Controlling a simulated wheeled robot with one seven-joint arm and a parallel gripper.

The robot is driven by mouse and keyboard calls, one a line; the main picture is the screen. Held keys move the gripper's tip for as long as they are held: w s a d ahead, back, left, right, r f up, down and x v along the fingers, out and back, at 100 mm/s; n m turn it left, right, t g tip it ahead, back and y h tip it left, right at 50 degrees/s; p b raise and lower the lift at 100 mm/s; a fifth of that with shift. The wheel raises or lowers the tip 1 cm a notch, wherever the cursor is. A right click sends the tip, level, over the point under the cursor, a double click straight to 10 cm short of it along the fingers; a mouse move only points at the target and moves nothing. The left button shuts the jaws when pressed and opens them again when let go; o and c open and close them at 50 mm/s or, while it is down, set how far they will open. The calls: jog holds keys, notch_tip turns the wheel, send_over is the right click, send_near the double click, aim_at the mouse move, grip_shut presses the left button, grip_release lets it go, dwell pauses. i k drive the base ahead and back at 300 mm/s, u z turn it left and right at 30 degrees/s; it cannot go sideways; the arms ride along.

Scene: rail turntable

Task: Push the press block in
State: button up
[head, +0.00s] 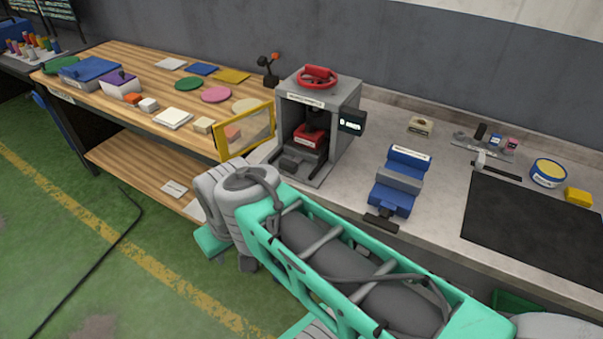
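A grey press (345,95) with a red handwheel (317,77) on top stands on the light grey bench. Its front is open, and its yellow-framed clear door (222,150) is swung out to the left. A red block (309,136) sits inside the press on a dark slide, below a dark ram. The dark front part of the slide (292,166) lies near the front opening. I cannot tell how far in the block sits. My arm reaches in front of the press, with its grey wrist joints below the door. My gripper fingers do not show.
A blue vise (390,195) stands right of the press. A small dark display (351,122) is on the press's right side. A black mat (535,222), a yellow-topped tin (548,173) and a yellow block (578,197) are farther right. A wooden table (113,145) with coloured discs and plates is left.

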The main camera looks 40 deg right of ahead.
aim_at(300, 153)
jog(key=u, duration=0.05)
jog(key=k, duration=0.95)
jog(key=z, duration=0.5)
jog(key=i, duration=1.4)
jog(key=u, duration=1.3)
jog(key=i, duration=0.7)
